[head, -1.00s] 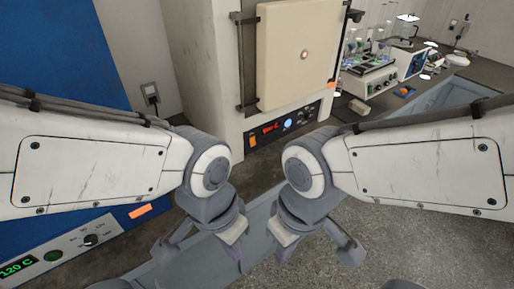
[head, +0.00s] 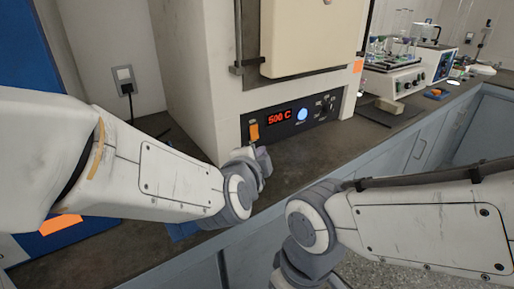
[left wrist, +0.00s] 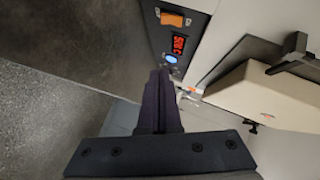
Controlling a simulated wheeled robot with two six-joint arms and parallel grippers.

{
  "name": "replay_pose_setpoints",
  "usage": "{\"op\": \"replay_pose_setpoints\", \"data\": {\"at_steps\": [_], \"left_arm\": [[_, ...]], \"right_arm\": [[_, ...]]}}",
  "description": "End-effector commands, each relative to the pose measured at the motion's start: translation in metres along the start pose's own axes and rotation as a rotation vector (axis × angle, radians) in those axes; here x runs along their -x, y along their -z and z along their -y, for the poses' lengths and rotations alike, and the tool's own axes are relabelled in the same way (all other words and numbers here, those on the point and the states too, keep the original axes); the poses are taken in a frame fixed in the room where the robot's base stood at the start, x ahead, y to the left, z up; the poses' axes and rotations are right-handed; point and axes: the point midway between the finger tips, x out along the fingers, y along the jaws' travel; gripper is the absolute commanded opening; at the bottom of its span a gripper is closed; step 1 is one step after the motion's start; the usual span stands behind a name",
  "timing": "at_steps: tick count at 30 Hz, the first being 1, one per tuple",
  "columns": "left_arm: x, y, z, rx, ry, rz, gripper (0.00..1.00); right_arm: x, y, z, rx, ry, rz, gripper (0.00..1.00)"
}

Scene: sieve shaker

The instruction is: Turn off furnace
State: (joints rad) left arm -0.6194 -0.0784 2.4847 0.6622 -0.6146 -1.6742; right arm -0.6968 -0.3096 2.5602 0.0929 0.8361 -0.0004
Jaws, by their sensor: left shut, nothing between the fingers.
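The furnace (head: 205,75) is a white cabinet with a cream door on the bench. Its black control panel (head: 285,130) carries an orange rocker switch (head: 254,132), a red display (head: 279,117) reading 500 C, a lit blue button (head: 302,115) and small knobs. My left gripper (head: 262,156) is shut and empty just below and in front of the switch. In the left wrist view its closed dark fingers (left wrist: 160,72) point toward the panel, with the orange switch (left wrist: 172,19) beyond them; contact is not visible. My right wrist is low at the centre, its fingertips out of frame.
A blue device (head: 25,45) stands at the left. A wall outlet with a plugged cord (head: 124,82) is behind. Lab equipment with glassware (head: 395,75) is at the back right. The dark bench top before the furnace (head: 290,160) is mostly clear.

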Motion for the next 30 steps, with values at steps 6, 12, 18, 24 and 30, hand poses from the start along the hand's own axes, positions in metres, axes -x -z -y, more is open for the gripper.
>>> {"op": "replay_pose_setpoints", "data": {"at_steps": [6, 12, 18, 24, 30], "left_arm": [[-0.007, -0.009, 0.000, -0.069, 0.065, 0.029, 0.00], [-0.007, -0.007, 0.001, -0.071, 0.064, 0.026, 0.00], [-0.008, -0.008, 0.003, -0.071, 0.062, 0.032, 0.00], [-0.014, -0.009, 0.009, -0.079, 0.064, 0.050, 0.00], [-0.022, -0.011, 0.011, -0.084, 0.067, 0.059, 0.00]], "right_arm": [[-0.015, -0.001, -0.001, 0.000, 0.000, -0.001, 0.00], [-0.013, -0.001, -0.001, 0.000, 0.000, -0.001, 0.00], [-0.006, 0.000, 0.000, 0.000, 0.000, -0.001, 0.00], [0.020, 0.001, 0.002, 0.000, 0.000, -0.001, 0.00], [0.051, 0.003, 0.004, 0.000, 0.000, -0.001, 0.00]]}}
